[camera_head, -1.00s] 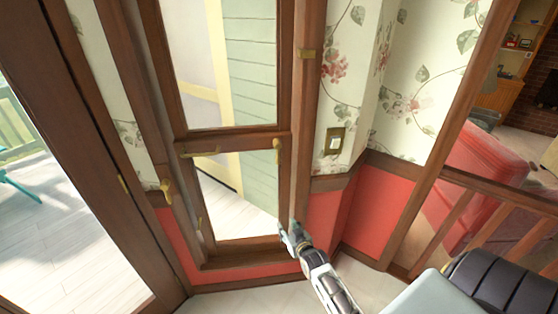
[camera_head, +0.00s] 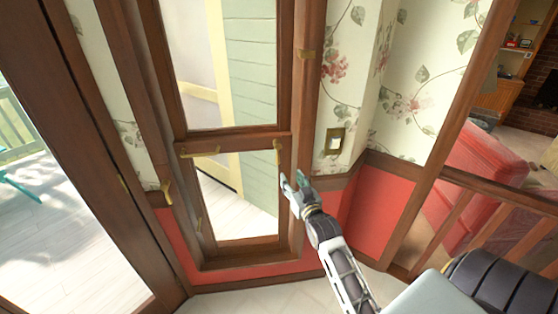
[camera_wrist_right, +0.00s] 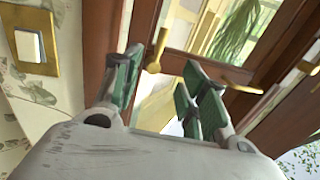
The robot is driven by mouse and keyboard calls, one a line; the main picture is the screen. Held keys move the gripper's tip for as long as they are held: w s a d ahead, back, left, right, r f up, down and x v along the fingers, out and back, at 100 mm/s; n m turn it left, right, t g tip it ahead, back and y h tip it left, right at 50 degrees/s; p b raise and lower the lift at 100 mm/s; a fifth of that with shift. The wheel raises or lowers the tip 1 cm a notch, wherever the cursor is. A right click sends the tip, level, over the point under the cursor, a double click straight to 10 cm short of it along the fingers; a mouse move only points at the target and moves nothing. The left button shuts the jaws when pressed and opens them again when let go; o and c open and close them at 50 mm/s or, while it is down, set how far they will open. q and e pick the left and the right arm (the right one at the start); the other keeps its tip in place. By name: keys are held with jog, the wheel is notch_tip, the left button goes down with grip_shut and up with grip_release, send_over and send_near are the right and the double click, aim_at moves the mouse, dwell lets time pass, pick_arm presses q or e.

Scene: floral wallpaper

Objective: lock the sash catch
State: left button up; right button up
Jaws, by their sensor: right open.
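The sash window has a brown wooden frame. An upright brass catch lever (camera_head: 278,150) sits at the right end of its middle rail, and a flat brass lever (camera_head: 203,153) at the left. My right gripper (camera_head: 293,182) is open and empty, just below the upright lever and apart from it. In the right wrist view, my gripper's green-padded fingers (camera_wrist_right: 160,85) are spread, with the upright lever (camera_wrist_right: 157,50) beyond the gap between them and the flat lever (camera_wrist_right: 234,81) farther right. My left gripper is not in view.
A brass light switch (camera_head: 335,141) is on the floral wall right of the window. A brass knob (camera_head: 166,190) is left of the window. A wooden railing (camera_head: 490,190) and red sofa (camera_head: 487,158) are at the right. The floor below the window is clear.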

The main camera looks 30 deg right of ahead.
aim_at(279, 159)
jog(key=shift+w, duration=0.2)
jog(key=shift+w+d+p, duration=0.25)
jog(key=shift+w+d, duration=0.2)
jog(key=shift+w, duration=1.75)
jog(key=shift+w+d+p, duration=0.3)
jog(key=shift+w+d, duration=0.15)
jog(key=shift+w, duration=1.7)
jog(key=shift+w+d+p, duration=0.25)
jog(key=shift+w+d, duration=0.2)
jog(key=shift+w, duration=1.75)
grip_shut()
